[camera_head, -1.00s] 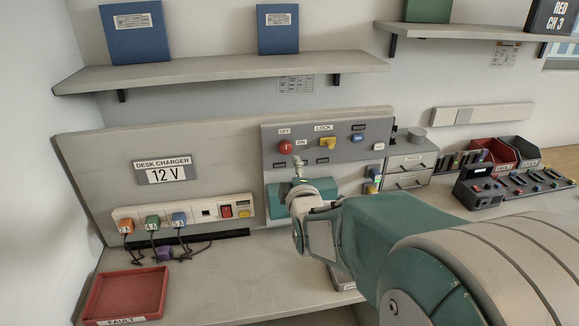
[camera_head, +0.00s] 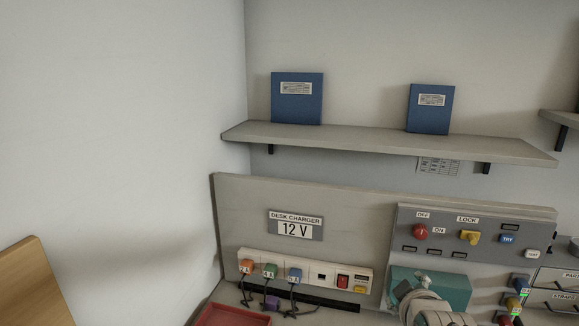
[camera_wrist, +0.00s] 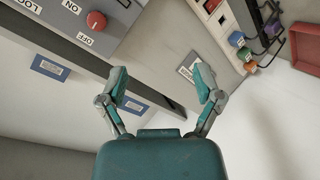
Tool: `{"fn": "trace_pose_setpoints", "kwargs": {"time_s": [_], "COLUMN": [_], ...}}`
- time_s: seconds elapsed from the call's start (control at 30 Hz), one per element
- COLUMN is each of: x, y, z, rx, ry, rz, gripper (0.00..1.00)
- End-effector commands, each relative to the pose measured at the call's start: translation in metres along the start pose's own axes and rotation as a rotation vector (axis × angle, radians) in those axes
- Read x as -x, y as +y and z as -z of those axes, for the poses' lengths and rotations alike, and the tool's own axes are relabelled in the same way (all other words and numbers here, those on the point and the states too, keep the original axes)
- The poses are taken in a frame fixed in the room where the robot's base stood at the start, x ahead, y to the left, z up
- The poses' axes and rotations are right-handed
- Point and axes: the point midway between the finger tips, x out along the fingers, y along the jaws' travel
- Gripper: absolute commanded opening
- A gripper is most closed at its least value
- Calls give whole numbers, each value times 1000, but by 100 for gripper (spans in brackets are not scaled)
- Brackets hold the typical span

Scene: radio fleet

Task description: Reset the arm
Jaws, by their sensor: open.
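My gripper (camera_wrist: 162,88) is open and empty in the wrist view, its two teal-tipped fingers spread apart. Beyond the fingers are the desk charger panel and the grey switch panel. In the head view, part of my teal and white arm shows at the bottom right, in front of the grey switch panel (camera_head: 400,228). The fingers are not clear in the head view. The panel carries a red knob (camera_head: 420,232), which also shows in the wrist view (camera_wrist: 96,21), and a yellow lock switch (camera_head: 469,237).
The desk charger strip (camera_head: 305,270) has several coloured plugs with cables. A red tray (camera_head: 232,315) lies at the bottom left of it. A shelf (camera_head: 380,142) with two blue binders juts from the wall above. A wooden edge (camera_head: 35,285) stands at the far left.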

Motion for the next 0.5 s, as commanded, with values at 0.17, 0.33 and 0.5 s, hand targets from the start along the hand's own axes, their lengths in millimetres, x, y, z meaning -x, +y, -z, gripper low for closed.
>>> {"fn": "trace_pose_setpoints", "kwargs": {"time_s": [0.17, 0.33, 0.5], "x": [44, 93, 136], "y": [-34, -65, -88], "z": [-3, -15, -30], "rx": [-230, -439, -597], "ry": [-121, -286, -451], "rz": [163, 283, 350], "gripper": [84, 84, 84]}}
